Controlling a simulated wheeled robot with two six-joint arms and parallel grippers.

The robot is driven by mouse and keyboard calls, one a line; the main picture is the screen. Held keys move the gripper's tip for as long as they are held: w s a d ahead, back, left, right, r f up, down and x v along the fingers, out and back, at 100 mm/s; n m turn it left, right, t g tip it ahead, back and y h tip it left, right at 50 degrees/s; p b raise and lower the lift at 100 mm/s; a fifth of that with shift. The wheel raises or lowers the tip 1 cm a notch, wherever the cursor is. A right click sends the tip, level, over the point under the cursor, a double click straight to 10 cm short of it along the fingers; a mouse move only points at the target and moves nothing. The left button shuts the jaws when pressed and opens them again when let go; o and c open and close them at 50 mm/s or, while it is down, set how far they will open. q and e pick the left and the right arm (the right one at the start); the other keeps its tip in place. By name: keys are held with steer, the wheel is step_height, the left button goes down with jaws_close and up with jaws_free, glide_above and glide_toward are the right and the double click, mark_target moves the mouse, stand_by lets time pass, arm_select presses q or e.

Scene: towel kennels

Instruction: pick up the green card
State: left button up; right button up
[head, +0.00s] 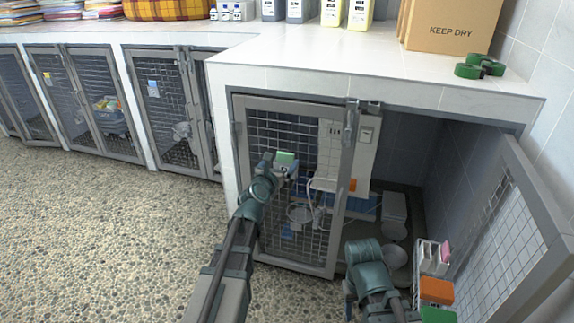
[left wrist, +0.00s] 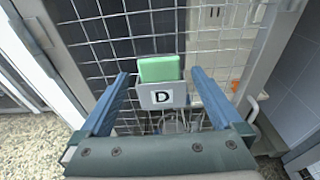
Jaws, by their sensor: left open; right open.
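The green card (head: 286,157) stands upright in a small grey holder marked D on the closed mesh kennel door (head: 262,104). In the left wrist view the green card (left wrist: 160,69) sticks up above the holder (left wrist: 163,96). My left gripper (head: 275,164) is open in front of the holder. In the left wrist view its fingers (left wrist: 160,77) lie one on each side of the card, apart from it. My right gripper (head: 368,250) is low, before the open kennel at the right; its fingertips are hard to make out.
A cardboard box (head: 452,25) and green tape rolls (head: 470,70) are on the white counter (head: 330,65). The pebbled floor (head: 100,230) at left is clear.

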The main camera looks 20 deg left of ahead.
mark_target(285, 158)
arm_select(q)
steer(key=shift+w+f+b, duration=0.25)
steer(key=shift+w, duration=0.55)
steer(key=shift+w+f+b, duration=0.25)
steer(key=shift+w+f, duration=0.05)
steer(key=shift+w, duration=0.55)
steer(key=shift+w+f+b, duration=0.25)
steer(key=shift+w, duration=0.75)
steer(key=shift+s, duration=0.1)
steer(key=c, duration=1.3)
steer(key=shift+o, duration=0.2)
steer(key=shift+r, duration=0.15)
